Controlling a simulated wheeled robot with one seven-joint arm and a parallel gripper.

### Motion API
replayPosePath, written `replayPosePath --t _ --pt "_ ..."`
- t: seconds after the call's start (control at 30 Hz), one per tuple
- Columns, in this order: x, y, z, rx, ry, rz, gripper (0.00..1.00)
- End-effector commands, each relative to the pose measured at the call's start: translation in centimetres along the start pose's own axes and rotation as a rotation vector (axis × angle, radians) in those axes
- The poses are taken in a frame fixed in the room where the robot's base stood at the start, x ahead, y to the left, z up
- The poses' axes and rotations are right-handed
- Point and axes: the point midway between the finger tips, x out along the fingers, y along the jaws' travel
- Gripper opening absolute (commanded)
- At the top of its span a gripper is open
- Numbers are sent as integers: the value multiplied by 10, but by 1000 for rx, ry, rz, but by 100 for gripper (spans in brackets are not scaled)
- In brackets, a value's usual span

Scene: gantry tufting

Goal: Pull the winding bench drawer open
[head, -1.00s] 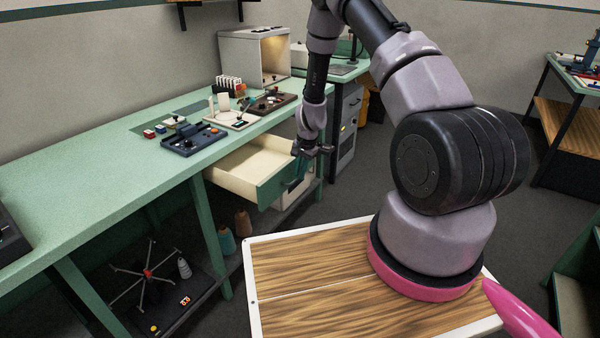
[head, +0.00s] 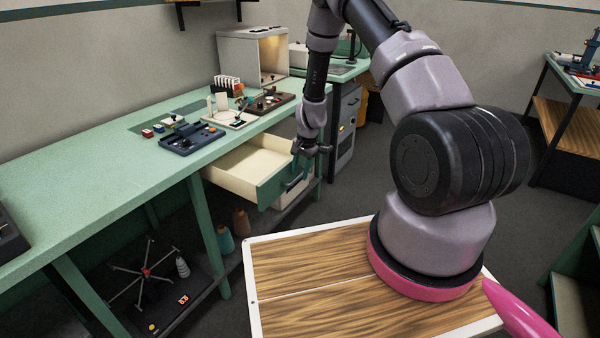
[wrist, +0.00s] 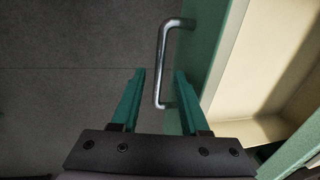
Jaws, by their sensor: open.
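The winding bench drawer (head: 245,167) is out from under the green bench top, with its cream inside showing and a green front (head: 272,187). In the wrist view the silver bar handle (wrist: 163,62) stands off the green drawer front (wrist: 203,50). My gripper (wrist: 158,85) is open, with its two teal fingers on either side of the handle's lower end and a gap to each side. In the head view my gripper (head: 297,172) is at the right end of the drawer front. The handle is hard to make out there.
The green bench (head: 80,205) carries a blue tray (head: 190,138), a light box (head: 252,55) and small parts. Thread cones (head: 226,240) and a winder (head: 147,272) stand below.

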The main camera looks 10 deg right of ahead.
Motion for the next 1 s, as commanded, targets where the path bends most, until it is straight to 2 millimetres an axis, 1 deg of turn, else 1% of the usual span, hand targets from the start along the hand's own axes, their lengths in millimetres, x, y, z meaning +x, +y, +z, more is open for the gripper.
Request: replayPosePath --t 0.17,0.3,0.4,0.5,0.67,1.0 --pt "-30 -1 0 -1 3 -3 45" --pt "-60 -1 0 -1 3 -3 45" --pt "-78 -1 0 -2 3 -3 45" --pt "-92 -1 0 -1 2 -2 45" --pt "-102 0 0 0 1 -1 45" --pt "-105 0 0 0 1 -2 45"
